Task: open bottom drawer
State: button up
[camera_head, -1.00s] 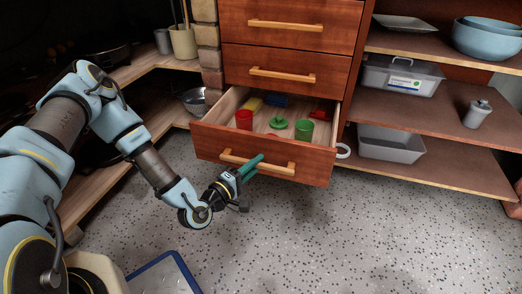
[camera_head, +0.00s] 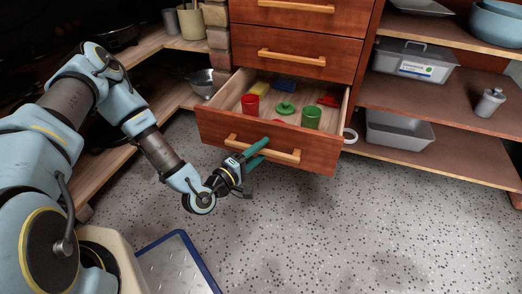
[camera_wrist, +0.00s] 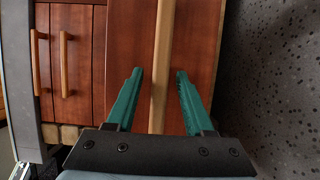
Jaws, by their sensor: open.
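The bottom drawer (camera_head: 222,131) of the wooden cabinet is pulled well out, and its inside shows from above. Its long light-wood handle (camera_head: 285,154) runs across the drawer front. My gripper (camera_head: 262,149) is at this handle, left of its middle. In the wrist view, the two green fingers of my gripper (camera_wrist: 158,75) are apart, with the handle (camera_wrist: 160,80) running between them and a gap on each side. The drawer holds a red cup (camera_head: 250,104), a green cup (camera_head: 311,117), a green lidded piece (camera_head: 285,108) and several small blocks.
Two shut drawers with handles (camera_head: 291,57) are above. Open shelves (camera_head: 440,92) with a grey bin (camera_head: 395,133) stand at right, and a low wooden shelf (camera_head: 120,145) at left. The speckled floor (camera_head: 330,230) in front is clear.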

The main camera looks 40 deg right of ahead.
jog(key=s+a+p, duration=0.2)
jog(key=a, duration=0.8)
jog(key=shift+a+p, duration=0.3)
jog(key=shift+p, duration=0.05)
